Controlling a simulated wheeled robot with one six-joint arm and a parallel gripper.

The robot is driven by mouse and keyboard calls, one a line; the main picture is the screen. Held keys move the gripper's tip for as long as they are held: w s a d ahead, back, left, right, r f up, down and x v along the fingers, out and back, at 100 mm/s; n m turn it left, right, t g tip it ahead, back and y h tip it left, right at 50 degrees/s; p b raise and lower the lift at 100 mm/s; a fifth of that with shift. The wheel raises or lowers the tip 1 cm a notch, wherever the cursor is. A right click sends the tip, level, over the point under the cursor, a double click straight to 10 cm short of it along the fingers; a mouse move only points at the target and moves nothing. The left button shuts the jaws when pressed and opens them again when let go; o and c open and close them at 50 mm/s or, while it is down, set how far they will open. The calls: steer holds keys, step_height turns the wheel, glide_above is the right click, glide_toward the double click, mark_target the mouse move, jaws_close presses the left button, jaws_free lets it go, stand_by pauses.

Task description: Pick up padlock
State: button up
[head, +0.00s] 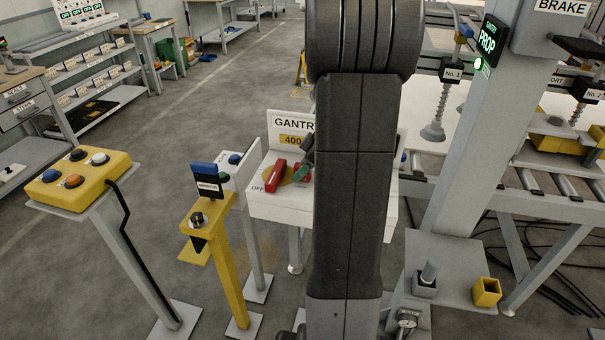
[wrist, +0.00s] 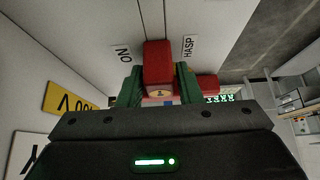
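The padlock (wrist: 158,62) is a red block with a pale marked end, between the labels ON and HASP in the wrist view. My gripper (wrist: 159,80) has its green fingers against both sides of it, with no clear gap. In the head view my dark arm hides most of the gripper. One green finger (head: 303,171) shows at the arm's left edge, close above the white panel (head: 283,205). Whether the padlock touches the panel is hard to tell.
A red handle (head: 275,176) on a yellow disc lies left of my gripper, by the OFF label. The GANTRY sign (head: 290,124) stands behind. A yellow post (head: 225,265) and a yellow button box (head: 80,180) stand to the left. A grey gantry column (head: 470,140) rises at right.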

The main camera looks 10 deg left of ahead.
jaws_close()
steer(key=shift+r, duration=0.1)
